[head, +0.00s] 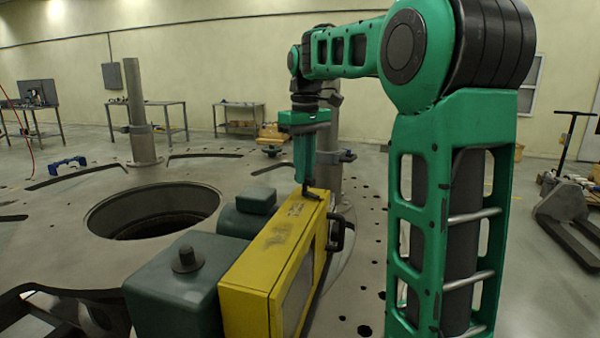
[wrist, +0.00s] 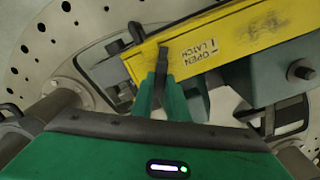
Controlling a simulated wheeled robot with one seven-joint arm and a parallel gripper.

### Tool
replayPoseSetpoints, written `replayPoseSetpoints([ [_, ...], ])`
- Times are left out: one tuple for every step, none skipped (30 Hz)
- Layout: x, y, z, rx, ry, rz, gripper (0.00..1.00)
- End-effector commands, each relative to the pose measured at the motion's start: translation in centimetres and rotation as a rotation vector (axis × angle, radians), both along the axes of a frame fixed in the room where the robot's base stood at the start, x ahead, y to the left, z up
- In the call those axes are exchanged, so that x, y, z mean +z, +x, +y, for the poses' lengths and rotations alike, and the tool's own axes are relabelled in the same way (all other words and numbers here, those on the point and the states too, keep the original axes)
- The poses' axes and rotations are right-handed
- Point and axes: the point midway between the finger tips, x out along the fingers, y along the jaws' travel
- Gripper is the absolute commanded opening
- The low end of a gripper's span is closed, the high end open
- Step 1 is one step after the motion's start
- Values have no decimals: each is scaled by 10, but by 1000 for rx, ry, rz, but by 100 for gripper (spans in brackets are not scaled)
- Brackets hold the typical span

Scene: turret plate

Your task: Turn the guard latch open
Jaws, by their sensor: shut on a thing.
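The yellow guard (head: 262,262) stands upright beside dark green housings, and its top edge also shows in the wrist view (wrist: 225,38). Printing on that edge reads "OPEN" and "LATCH". The black guard latch (head: 312,192) sits at the far end of the guard's top edge. In the wrist view the dark latch (wrist: 163,60) lies between my green fingers, across the yellow edge. My gripper (head: 305,178) points down from above and is shut on the latch; its fingers also show in the wrist view (wrist: 160,82). The fingers hide part of the latch.
A black handle (head: 341,235) projects from the guard's right face. Dark green housings (head: 180,285) stand left of the guard. The round plate (head: 75,205) has a large central opening and several holes. A grey post (head: 137,110) rises behind; a pallet jack (head: 572,215) stands at right.

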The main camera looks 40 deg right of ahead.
Motion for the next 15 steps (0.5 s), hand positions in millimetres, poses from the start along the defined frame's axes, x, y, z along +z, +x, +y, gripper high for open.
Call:
replayPoseSetpoints([
  [0,-1,0,-44,0,1,0],
  [0,-1,0,-72,0,1,0],
  [0,-1,0,-110,0,2,0],
  [0,-1,0,-139,0,2,0],
  [0,-1,-1,-167,0,2,0],
  [0,-1,-1,-206,0,2,0],
  [0,-1,-1,-234,0,2,0],
  [0,-1,-1,-263,0,3,0],
  [0,-1,0,-301,0,3,0],
  [0,-1,0,-329,0,3,0],
  [0,-1,0,-358,0,3,0],
  [0,-1,0,-395,0,3,0],
  [0,-1,0,-424,0,3,0],
  [0,-1,0,-452,0,3,0],
  [0,-1,0,-490,0,3,0],
])
